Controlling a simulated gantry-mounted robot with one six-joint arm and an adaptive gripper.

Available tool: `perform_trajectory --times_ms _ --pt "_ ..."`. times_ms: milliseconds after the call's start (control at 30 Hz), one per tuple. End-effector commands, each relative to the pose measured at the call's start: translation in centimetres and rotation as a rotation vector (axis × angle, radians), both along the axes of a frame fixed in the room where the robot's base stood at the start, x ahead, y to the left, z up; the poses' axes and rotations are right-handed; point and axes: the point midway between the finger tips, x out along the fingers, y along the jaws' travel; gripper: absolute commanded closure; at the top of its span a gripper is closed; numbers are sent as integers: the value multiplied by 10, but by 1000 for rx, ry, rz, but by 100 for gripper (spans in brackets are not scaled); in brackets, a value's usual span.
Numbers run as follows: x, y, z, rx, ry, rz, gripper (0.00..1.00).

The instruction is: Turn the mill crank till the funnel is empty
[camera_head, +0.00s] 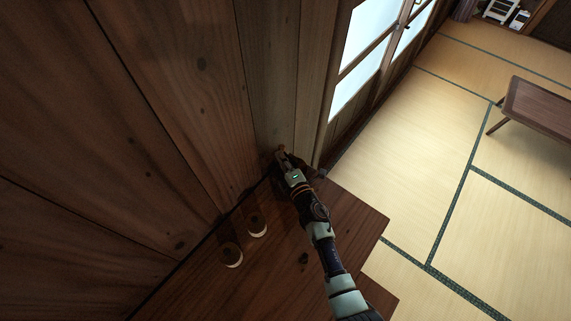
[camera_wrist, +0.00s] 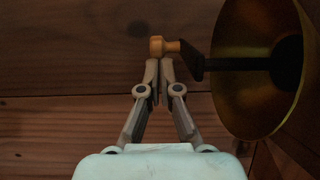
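In the wrist view, the mill's brass funnel (camera_wrist: 238,100) is at the right, its mouth partly toward the camera. Its middle is dark, and I cannot tell what it holds. A dark crank arm (camera_wrist: 222,64) crosses it and ends in an orange-brown crank knob (camera_wrist: 166,46). My gripper (camera_wrist: 160,66) has its two fingers drawn together, with the tips right beside the knob. No clear grip on the knob shows. In the head view, my gripper (camera_head: 282,156) is at the wall end of the wooden table, and the mill body is mostly hidden by it.
Two small round containers with brown tops and pale lower rims, one nearer (camera_head: 231,255) and one farther (camera_head: 257,224), stand on the wooden table (camera_head: 340,215) by the plank wall (camera_head: 200,100). A low table (camera_head: 540,108) stands on the tatami at right. The tatami between is clear.

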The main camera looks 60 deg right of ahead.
Motion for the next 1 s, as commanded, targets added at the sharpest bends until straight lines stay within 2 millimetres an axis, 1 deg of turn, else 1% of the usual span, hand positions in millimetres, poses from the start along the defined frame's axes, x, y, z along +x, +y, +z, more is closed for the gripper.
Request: perform_trajectory --times_ms 533,733,1000 --pt "-2 -26 1 -1 -1 -2 100" --pt "-4 -30 1 -1 0 -1 100" --pt "-4 -30 1 -1 0 -2 100"
